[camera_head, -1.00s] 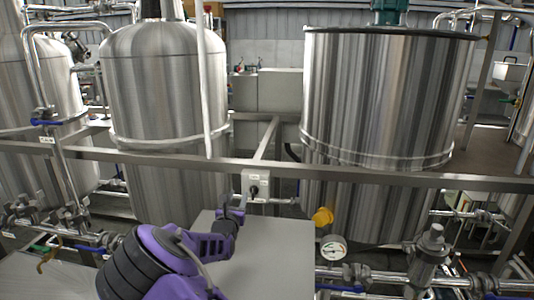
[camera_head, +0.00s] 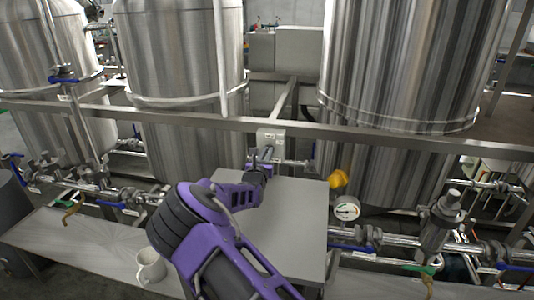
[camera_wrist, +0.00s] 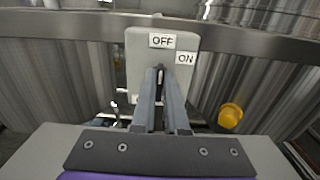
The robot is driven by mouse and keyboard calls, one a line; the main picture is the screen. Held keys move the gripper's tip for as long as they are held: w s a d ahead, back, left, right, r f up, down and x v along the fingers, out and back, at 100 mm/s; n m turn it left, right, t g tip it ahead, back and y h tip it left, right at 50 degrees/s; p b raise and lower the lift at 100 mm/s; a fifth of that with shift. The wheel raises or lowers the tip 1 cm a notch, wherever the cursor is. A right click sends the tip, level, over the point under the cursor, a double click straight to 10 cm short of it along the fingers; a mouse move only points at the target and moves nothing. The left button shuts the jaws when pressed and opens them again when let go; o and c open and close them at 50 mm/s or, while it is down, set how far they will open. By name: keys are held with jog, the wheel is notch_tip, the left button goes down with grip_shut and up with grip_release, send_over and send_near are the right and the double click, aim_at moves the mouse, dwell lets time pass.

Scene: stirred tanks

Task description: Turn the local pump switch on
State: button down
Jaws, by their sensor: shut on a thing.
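The switch box (camera_wrist: 136,58) is a light grey box on the horizontal rail, with an OFF label at its top middle and an ON label to the right and a little lower. In the head view the box (camera_head: 271,136) shows just above my gripper (camera_head: 263,160). In the wrist view my gripper (camera_wrist: 161,84) is shut on the dark switch knob (camera_wrist: 160,70), one finger on each side. The knob's visible tip stands about upright below the OFF label. The fingers hide most of it.
A metal rail (camera_head: 400,162) runs behind the box, with large steel tanks beyond. A grey cabinet top (camera_head: 290,215) lies below my arm. A yellow part (camera_head: 338,179) and a pressure gauge (camera_head: 346,211) are to the right. A white mug (camera_head: 150,265) stands at lower left.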

dwell(0.4)
jog(key=shift+s+d+f+m+b, duration=0.15)
jog(key=shift+m+b, duration=0.7)
jog(key=shift+m, duration=1.1)
jog(key=shift+w+d+f+m+b, duration=0.15)
jog(key=shift+m+b, duration=0.75)
jog(key=shift+m, duration=1.1)
jog(key=shift+s+d+m+b, duration=0.2)
jog(key=shift+m+b, duration=0.65)
jog(key=shift+m, duration=1.1)
jog(key=c, duration=0.9)
grip_release()
jog(key=shift+c, duration=0.2)
jog(key=s+a, duration=0.3)
jog(key=s, duration=1.4)
jog(key=shift+a+p, duration=0.15)
jog(key=shift+p, duration=0.2)
